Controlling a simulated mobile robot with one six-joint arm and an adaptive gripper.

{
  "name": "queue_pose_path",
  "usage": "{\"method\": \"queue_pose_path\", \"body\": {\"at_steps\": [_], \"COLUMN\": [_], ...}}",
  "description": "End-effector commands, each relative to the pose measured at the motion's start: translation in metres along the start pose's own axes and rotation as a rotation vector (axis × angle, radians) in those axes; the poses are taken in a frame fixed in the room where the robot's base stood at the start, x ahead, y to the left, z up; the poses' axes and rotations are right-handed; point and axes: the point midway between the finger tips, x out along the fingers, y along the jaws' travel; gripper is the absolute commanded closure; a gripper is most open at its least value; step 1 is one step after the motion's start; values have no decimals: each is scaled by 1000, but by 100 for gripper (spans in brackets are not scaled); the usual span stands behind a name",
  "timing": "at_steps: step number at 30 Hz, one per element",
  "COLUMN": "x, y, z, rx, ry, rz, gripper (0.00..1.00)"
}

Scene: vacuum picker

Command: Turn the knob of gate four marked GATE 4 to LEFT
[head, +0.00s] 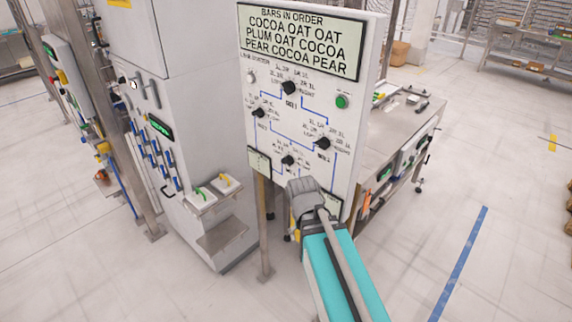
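A white upright panel (301,120) carries several black knobs joined by blue lines. The top knob (289,88) has a label under it that seems to read GATE 1. One knob (258,113) is at the left and another (322,143) at the right. The lowest knob (288,160) sits just above my arm's end; I cannot read its gate label, and the area below it is partly covered. Knob pointer directions are too small to tell. My gripper (301,186) is a grey shape in front of the panel's lower part, below the lowest knob. Its fingers cannot be made out.
A sign (301,40) listing bars in order tops the panel. A green button (342,101) is at the panel's right. A white cabinet (190,120) with small trays stands close at left. A metal table (395,125) stands behind. The floor at right is open.

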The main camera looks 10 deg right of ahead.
Motion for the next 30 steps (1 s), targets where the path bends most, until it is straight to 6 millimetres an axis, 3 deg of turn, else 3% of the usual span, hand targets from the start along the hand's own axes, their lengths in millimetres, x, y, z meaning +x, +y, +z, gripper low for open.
{"method": "queue_pose_path", "body": {"at_steps": [6, 14, 23, 30], "x": [18, 18, -4, -33], "y": [1, -4, -33, -76], "z": [-35, -84, -138, -174], "rx": [151, 361, 562, 677], "ry": [88, 314, 697, 1060], "rz": [205, 456, 633, 666], "gripper": [6, 6, 6, 6]}}
